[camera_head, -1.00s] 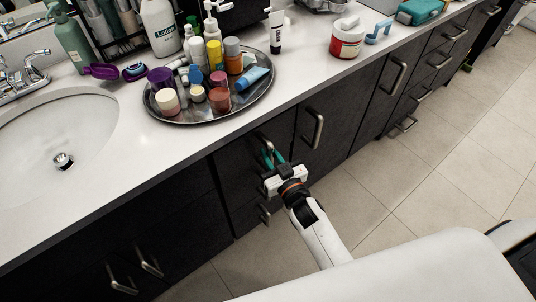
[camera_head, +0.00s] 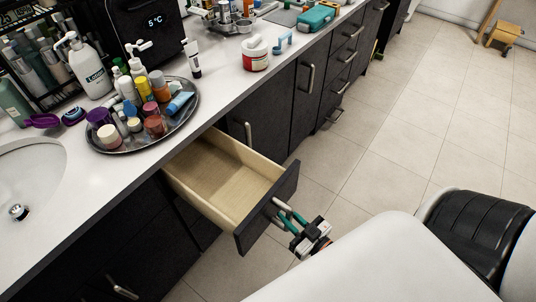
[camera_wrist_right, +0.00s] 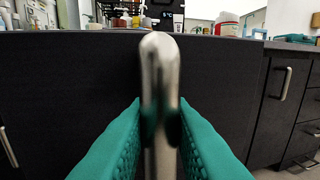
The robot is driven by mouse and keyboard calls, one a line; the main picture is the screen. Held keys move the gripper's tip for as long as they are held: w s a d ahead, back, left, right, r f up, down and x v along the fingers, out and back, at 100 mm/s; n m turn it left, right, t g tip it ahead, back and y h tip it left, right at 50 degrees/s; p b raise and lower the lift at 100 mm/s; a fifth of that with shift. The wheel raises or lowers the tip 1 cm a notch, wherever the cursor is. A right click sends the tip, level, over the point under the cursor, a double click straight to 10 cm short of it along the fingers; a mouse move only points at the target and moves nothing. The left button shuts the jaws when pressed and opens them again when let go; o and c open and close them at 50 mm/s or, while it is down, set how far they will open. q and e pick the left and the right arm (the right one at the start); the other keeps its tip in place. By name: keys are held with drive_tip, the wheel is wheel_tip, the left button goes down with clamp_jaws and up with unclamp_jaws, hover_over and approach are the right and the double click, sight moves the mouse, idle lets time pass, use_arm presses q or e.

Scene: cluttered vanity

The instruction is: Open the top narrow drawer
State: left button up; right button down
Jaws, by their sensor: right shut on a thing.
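The top narrow drawer (camera_head: 226,184) stands far out of the dark cabinet in the head view, and its pale wooden inside looks empty. My right gripper (camera_head: 284,215) is at the drawer's dark front (camera_head: 268,214), with its teal fingers on the metal handle. In the right wrist view the handle (camera_wrist_right: 160,85) stands upright between the two teal fingers (camera_wrist_right: 160,135), which are shut on it. The dark drawer front (camera_wrist_right: 70,90) fills the wrist view behind the handle. My left gripper is not in view.
A round tray (camera_head: 188,124) of bottles and jars stands on the white counter above the drawer. Other closed doors and drawers (camera_head: 308,80) line the cabinet to the right. The tiled floor (camera_head: 410,130) in front is clear. A wooden stool (camera_head: 503,35) stands far right.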

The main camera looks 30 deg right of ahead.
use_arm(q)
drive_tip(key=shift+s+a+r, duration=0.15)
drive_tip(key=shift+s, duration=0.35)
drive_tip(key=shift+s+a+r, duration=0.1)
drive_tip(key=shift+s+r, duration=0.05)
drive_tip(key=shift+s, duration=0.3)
use_arm(e)
drive_tip(key=shift+s+d, duration=0.3)
drive_tip(key=shift+s, duration=0.6)
drive_tip(key=shift+s+d, duration=0.3)
drive_tip(key=shift+s, duration=0.6)
drive_tip(key=c, duration=1.4)
unclamp_jaws()
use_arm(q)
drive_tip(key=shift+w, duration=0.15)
use_arm(e)
drive_tip(key=shift+o, duration=0.3)
drive_tip(key=shift+s, duration=0.1)
